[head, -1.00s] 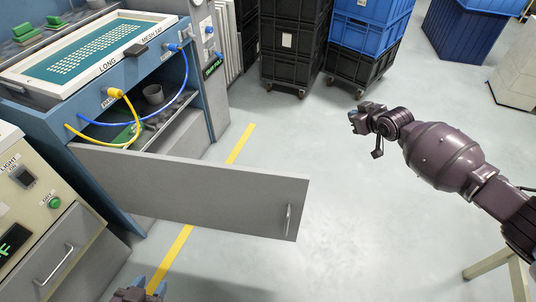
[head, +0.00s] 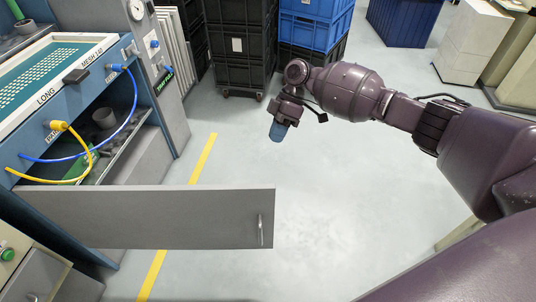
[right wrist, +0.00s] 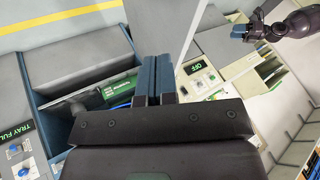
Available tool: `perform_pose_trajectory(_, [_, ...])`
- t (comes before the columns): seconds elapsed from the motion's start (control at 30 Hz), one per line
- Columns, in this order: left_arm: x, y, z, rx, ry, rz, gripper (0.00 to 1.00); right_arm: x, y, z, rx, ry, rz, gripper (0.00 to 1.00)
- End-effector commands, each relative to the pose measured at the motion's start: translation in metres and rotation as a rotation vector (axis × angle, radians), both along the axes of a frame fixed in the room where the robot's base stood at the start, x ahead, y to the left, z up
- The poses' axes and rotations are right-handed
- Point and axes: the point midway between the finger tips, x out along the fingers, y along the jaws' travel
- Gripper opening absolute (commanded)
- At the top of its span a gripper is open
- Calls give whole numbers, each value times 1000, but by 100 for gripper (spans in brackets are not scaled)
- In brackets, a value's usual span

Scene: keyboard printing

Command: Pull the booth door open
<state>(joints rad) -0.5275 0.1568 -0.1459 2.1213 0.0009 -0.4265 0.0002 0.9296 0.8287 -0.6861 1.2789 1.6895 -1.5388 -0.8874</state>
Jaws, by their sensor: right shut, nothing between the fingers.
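The booth door (head: 150,217) is a flat grey panel standing open, swung out from the blue cabinet across the floor. Its metal handle (head: 261,230) is near the free right end. My right gripper (head: 277,132) is shut and empty, pointing down beyond the door's free end and apart from it. In the right wrist view its blue fingers (right wrist: 153,75) are together in front of a pale panel that appears to be the door (right wrist: 163,22). My left gripper (right wrist: 243,32) shows small at the top right of that view; its jaws are unclear.
The open cabinet bay holds a grey cup (head: 104,117) and green items. Blue (head: 128,115) and yellow (head: 88,150) cables loop across its opening. Black crates (head: 238,45) stand behind my right gripper. The floor right of the door is largely clear.

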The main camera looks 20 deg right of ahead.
Motion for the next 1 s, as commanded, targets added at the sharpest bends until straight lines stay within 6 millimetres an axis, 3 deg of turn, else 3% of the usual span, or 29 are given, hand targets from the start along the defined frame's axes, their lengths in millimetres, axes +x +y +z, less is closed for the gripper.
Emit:
perform_pose_trajectory(0.57, [-4, 1, -5, 1, 11, 2, 43, -29, 50, -78, -1, 3, -3, 0])
perform_pose_trajectory(0.77, [-1, 0, 8, -3, -8, 9, 43, -52, 59, -71, -2, -5, -3, 0])
perform_pose_trajectory(1.0, [-6, 0, 3, -6, 6, 15, 43, -64, 63, -74, -3, -1, -6, 0])
